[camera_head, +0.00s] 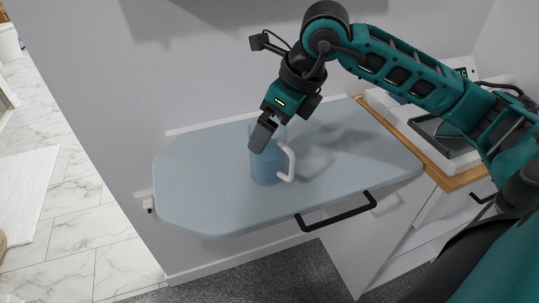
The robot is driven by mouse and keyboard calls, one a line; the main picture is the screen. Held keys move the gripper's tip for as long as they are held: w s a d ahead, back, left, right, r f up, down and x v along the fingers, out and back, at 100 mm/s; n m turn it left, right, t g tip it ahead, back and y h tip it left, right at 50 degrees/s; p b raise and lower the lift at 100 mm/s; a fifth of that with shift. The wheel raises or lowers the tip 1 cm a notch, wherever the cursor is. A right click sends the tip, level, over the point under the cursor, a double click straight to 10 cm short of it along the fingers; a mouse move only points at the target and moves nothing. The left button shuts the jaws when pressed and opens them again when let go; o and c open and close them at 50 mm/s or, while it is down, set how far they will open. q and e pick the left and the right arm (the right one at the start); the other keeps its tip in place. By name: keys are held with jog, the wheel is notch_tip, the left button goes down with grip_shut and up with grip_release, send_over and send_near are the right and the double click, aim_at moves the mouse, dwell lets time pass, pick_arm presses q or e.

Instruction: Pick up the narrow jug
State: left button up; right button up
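The narrow jug (265,170) is blue and see-through, with a white handle (289,163) on its right side. It stands upright on a pale blue-grey fold-out top (190,175) fixed at the wall. My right gripper (263,136) comes down from above, with its dark fingertip at the jug's upper part, overlapping the rim in this view. Whether it touches the jug, and whether the fingers are open or shut, cannot be told, as they are seen nearly edge-on. My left gripper is out of view.
A black bar handle (336,212) sticks out at the front edge of the top. To the right is a wood-edged counter (452,181) with a tray-like item (446,138) on it. The top is otherwise clear. A white mat (25,190) lies on the marble floor at left.

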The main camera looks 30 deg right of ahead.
aim_at(274, 158)
jog(key=x, duration=0.4)
jog(key=c, duration=1.3)
jog(key=shift+o, duration=0.2)
jog(key=shift+r, duration=0.2)
